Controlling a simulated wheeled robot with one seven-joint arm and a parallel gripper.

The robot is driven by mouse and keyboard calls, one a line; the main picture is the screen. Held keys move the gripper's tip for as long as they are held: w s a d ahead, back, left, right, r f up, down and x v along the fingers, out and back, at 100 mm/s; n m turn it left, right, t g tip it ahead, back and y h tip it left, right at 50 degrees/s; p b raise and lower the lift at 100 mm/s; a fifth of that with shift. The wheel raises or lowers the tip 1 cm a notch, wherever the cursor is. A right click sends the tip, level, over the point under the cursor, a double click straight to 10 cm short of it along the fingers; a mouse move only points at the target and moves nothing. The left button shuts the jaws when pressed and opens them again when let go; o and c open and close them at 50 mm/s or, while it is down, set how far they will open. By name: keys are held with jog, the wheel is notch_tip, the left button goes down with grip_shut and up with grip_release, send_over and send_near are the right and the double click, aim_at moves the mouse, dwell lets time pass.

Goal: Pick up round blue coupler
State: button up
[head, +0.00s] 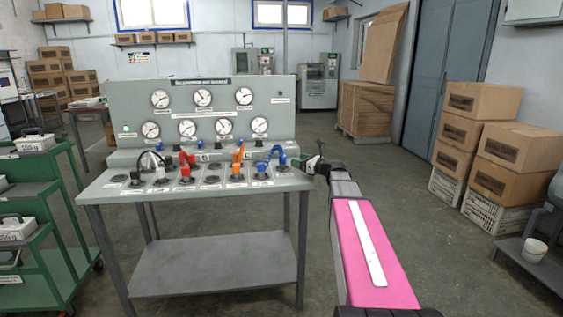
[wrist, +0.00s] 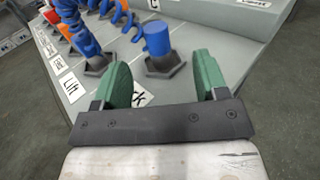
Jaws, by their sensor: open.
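The round blue coupler (wrist: 157,38) is a short upright blue cylinder on a dark hexagonal base, near the right end of the bench panel in the wrist view. My gripper (wrist: 161,66) has two green fingers, spread apart and empty. The coupler shows beyond and between the fingertips, and neither finger appears to touch it. In the head view my gripper (head: 314,163) is at the right end of the bench. I cannot tell for sure which blue part there is the coupler.
A coiled blue hose (wrist: 83,32) stands on its own base just left of the coupler. Red (head: 186,162) and orange (head: 238,158) hoses stand farther left on the grey bench (head: 205,194). A gauge panel (head: 202,110) rises behind.

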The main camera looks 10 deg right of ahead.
aim_at(279, 168)
jog(key=x, duration=0.5)
jog(key=shift+w, duration=0.1)
jog(key=shift+s+a+x, duration=0.15)
jog(key=shift+x, duration=1.25)
jog(key=shift+s+a+x, duration=0.1)
jog(key=shift+a+x, duration=0.05)
jog(key=shift+x, duration=1.3)
jog(key=shift+s+f, duration=0.1)
jog(key=shift+f, duration=0.1)
jog(key=c, duration=1.1)
